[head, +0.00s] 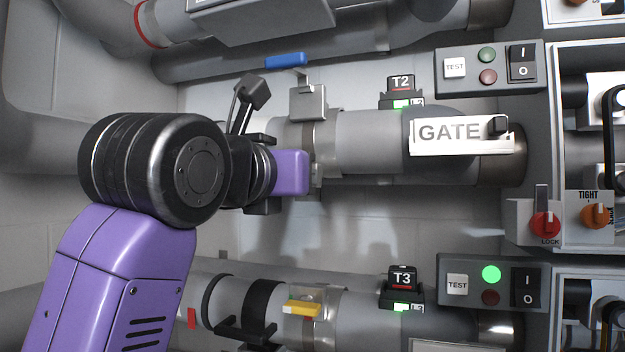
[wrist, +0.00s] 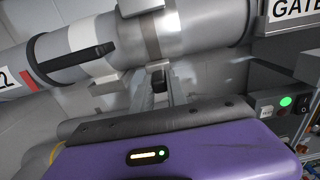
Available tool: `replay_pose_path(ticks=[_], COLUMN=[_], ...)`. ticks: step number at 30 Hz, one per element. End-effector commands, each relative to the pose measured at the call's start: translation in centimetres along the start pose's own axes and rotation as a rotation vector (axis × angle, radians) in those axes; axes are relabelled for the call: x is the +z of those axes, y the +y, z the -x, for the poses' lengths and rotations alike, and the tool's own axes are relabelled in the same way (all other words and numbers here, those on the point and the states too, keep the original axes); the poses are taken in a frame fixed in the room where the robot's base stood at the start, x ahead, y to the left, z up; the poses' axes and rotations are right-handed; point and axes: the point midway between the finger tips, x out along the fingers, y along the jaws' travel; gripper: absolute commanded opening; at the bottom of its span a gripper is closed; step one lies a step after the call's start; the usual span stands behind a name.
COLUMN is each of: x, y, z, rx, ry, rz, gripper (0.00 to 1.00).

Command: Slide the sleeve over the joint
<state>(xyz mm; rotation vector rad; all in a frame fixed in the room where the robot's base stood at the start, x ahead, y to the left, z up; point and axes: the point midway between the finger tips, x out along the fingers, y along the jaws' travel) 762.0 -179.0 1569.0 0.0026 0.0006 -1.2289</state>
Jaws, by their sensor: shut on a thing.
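My gripper (wrist: 165,90) is at the underside of the middle (T2) pipe (head: 375,140). Its fingers are shut on a small dark knob (wrist: 158,79) below a metal band (wrist: 150,38) on the pipe. In the head view my purple gripper body (head: 291,172) hides that knob. A light grey sleeve (wrist: 112,32) seems to surround the pipe next to the band; its edges are hard to tell. A white band (wrist: 83,36), a black grip piece (wrist: 88,52) and a dark grey ring (wrist: 36,62) lie left of it. I cannot tell which of these marks the joint.
A latch with a blue lever (head: 286,60) stands above the T2 pipe. A GATE plate (head: 460,136) is to the right. The T3 pipe (head: 350,315) with a yellow latch (head: 303,308) runs below. Switch boxes (head: 490,68) and a lock panel (head: 545,222) line the right side.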

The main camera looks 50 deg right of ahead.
Motion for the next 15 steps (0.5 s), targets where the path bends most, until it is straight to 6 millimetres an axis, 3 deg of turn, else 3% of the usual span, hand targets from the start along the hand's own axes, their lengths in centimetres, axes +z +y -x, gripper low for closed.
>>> replay_pose_path(ticks=[6,7,9,10,15], x=[0.22,0.22,0.22,0.21,0.15], y=[0.60,0.62,0.61,0.58,0.42], z=[0.16,0.17,0.16,0.15,0.10], rx=[0.014,0.014,0.014,0.013,0.010], ry=[-0.006,-0.006,-0.006,-0.005,-0.004], rz=[0.003,0.003,0.004,0.004,0.002], gripper=[0.00,0.22,0.36,0.40,0.40])
